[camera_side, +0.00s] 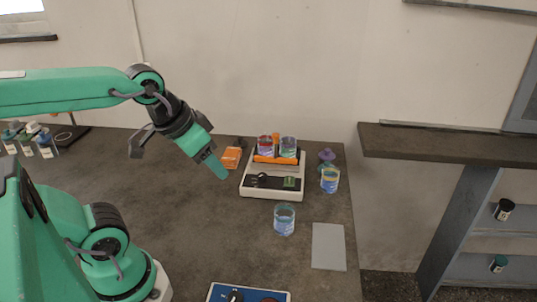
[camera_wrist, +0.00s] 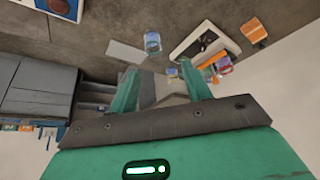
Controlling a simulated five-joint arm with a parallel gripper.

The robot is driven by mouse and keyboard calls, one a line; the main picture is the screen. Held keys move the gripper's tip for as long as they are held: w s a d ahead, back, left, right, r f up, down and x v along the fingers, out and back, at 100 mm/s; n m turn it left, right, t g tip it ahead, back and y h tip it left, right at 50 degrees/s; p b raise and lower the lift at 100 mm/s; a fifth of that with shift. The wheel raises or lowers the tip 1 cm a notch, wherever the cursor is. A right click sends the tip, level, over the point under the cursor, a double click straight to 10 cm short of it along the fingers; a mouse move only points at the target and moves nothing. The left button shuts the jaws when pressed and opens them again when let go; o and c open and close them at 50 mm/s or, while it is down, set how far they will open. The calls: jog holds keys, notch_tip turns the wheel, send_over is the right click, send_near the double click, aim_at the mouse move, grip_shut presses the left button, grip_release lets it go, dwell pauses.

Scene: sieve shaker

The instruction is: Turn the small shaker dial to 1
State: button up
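The small shaker (camera_side: 244,190) is a white box with a dark front panel, standing on the dark bench right of centre in the side view. Its black dial (camera_side: 261,177) is on the left of the panel; the pointer and numbers are too small to read. Orange clamps on top hold two jars (camera_side: 265,145). In the wrist view the shaker (camera_wrist: 181,50) lies beyond my fingers, with dark dial detail on its panel. My gripper (camera_side: 178,165) is open and empty, up and left of the shaker, touching nothing. Its spread fingers also show in the wrist view (camera_wrist: 158,70).
A glass jar (camera_side: 285,220) stands in front of the shaker, another (camera_side: 330,180) to its right near a purple item (camera_side: 326,157). An orange object (camera_side: 231,158) lies left of it. A grey pad (camera_side: 328,246) and blue panel (camera_side: 250,293) are nearer. The bench centre is clear.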

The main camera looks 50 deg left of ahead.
jog(key=w+a+n+g, duration=0.2)
jog(key=w+n, duration=0.1)
jog(key=w, duration=0.4)
jog(key=n+g, duration=0.3)
jog(key=n, duration=0.3)
send_near(262, 175)
jog(key=shift+w+d, duration=0.1)
jog(key=shift+d, duration=0.15)
jog(key=shift+w+a+f+g, duration=0.25)
jog(key=shift+f+g, duration=0.05)
jog(key=shift+f, duration=0.15)
jog(key=shift+f, duration=3.9)
jog(key=c, duration=1)
